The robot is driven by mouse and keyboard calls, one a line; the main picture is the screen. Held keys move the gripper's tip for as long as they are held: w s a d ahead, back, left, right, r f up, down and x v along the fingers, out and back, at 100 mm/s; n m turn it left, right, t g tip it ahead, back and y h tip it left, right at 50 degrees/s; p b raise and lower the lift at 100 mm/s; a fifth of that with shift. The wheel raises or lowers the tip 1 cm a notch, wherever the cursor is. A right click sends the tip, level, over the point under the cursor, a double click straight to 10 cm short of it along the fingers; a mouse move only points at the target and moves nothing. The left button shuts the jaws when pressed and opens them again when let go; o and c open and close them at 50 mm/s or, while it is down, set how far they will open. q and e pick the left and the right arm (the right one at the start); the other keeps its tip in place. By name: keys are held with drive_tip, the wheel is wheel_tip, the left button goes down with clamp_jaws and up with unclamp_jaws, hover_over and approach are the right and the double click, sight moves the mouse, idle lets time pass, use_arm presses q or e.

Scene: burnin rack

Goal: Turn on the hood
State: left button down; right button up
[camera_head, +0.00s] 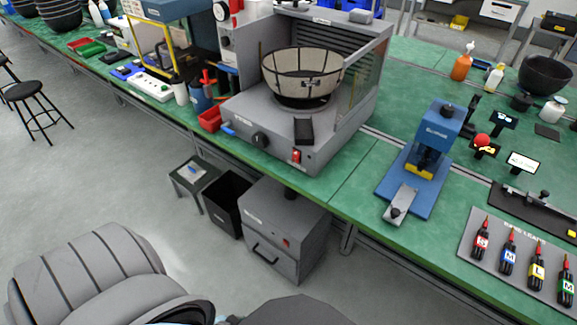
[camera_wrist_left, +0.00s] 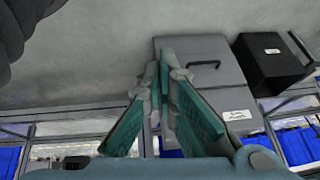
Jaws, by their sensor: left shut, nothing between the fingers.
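The hood (camera_head: 330,125) is a grey open-fronted enclosure on the green bench in the head view, with slats at the back and a clear side panel. A mesh-sided bowl (camera_head: 302,72) stands inside it. Its front face carries a black knob (camera_head: 260,140) and a small red switch (camera_head: 296,156); I cannot tell the switch's position. A black block sits above the switch. My left gripper (camera_wrist_left: 163,65) shows only in the left wrist view, its fingers shut and empty, apart from the hood. My right gripper is not in view.
A grey floor cabinet (camera_head: 280,240) and a black bin (camera_head: 228,203) stand under the bench edge; the left wrist view also shows the cabinet (camera_wrist_left: 205,85) and a black box (camera_wrist_left: 270,60). A blue press (camera_head: 440,130) is right of the hood. A red tray (camera_head: 210,119) sits left.

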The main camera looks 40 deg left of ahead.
use_arm(q)
drive_tip(key=w+a+r+t+b, duration=0.2)
drive_tip(key=w+r+t+b, duration=0.15)
drive_tip(key=w, duration=0.45)
drive_tip(key=w+a+r+t+b, duration=0.25)
drive_tip(key=w+r+t, duration=0.2)
drive_tip(key=w, duration=0.35)
drive_tip(key=w+a+r+t+b, duration=0.1)
drive_tip(key=r+t, duration=0.5)
drive_tip(key=r, duration=0.6)
drive_tip(key=w+r+t+b, duration=0.3)
drive_tip(key=r+t+b, duration=0.2)
drive_tip(key=r, duration=0.7)
drive_tip(key=shift+w+a+r+t+h, duration=0.25)
drive_tip(key=shift+a+t+h, duration=0.15)
drive_tip(key=shift+t, duration=0.3)
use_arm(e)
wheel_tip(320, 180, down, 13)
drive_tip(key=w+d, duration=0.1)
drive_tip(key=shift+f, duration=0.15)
